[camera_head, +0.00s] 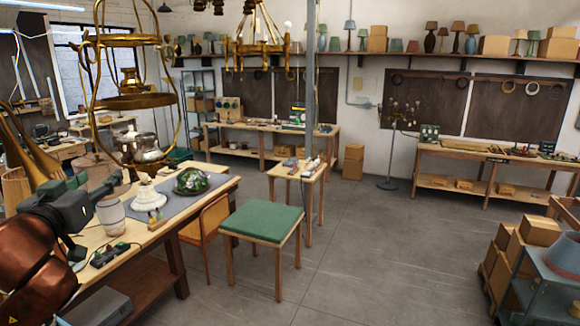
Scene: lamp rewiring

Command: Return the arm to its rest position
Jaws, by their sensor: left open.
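My left arm comes in at the lower left, with a copper-coloured link at the picture's edge. My left gripper (92,208), dark grey, is open over the near left part of the wooden workbench (218,183). I see nothing held in it. A pale jar (111,217) stands close to its right in the picture; I cannot tell whether they touch. My right arm and right gripper are not in view.
A white lamp base (148,196) and a green glass shade (191,181) sit on a grey mat. A brass lantern (130,100) hangs above the bench. A green-topped stool (262,222) stands right of it. Boxes (540,231) are stacked at right; the middle floor is clear.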

